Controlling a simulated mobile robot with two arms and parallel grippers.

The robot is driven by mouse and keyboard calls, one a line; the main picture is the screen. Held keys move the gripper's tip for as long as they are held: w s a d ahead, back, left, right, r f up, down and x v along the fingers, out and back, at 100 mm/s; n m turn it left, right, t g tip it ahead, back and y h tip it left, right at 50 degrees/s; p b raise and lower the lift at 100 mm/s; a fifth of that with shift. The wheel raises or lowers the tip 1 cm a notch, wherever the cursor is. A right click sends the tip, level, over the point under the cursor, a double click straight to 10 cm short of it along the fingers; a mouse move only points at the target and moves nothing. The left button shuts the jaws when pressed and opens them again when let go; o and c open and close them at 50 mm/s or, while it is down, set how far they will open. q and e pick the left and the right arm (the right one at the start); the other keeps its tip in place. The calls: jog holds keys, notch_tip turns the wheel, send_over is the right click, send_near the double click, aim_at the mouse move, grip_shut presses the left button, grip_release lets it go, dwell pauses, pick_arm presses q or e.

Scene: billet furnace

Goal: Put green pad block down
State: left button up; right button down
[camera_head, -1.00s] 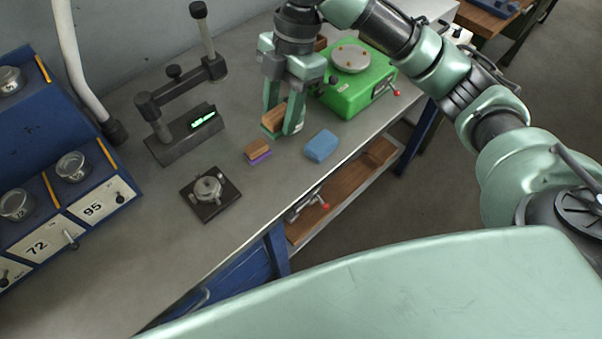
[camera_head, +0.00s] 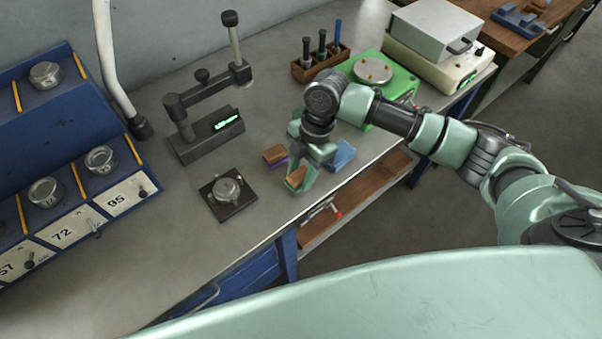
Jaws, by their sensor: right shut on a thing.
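My right gripper (camera_head: 302,182) is shut on the green pad block (camera_head: 296,178), a small block with a brown top. Its green underside is hard to tell from the pale green fingers around it. The gripper points down over the bench (camera_head: 262,215) close to its front edge. I cannot tell whether the block touches the bench top. My left gripper is not in view.
A brown block with a purple pad (camera_head: 274,154) lies just behind the held block, and a blue block (camera_head: 343,154) lies right of it. A dark square plate with a metal piece (camera_head: 227,190) is to the left. A gauge stand (camera_head: 205,142) and green device (camera_head: 398,84) stand farther back.

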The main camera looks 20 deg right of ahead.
jog(key=shift+f, duration=0.65)
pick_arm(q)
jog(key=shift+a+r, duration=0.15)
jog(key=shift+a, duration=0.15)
pick_arm(e)
jog(key=shift+f, duration=0.15)
jog(key=c, duration=0.9)
grip_release()
jog(key=shift+f, duration=0.15)
jog(key=shift+o, duration=0.2)
pick_arm(q)
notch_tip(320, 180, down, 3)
jog(key=b, duration=0.2)
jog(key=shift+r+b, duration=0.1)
jog(key=shift+b, duration=0.25)
pick_arm(e)
jog(key=v, duration=1.2)
jog(key=shift+r, duration=0.2)
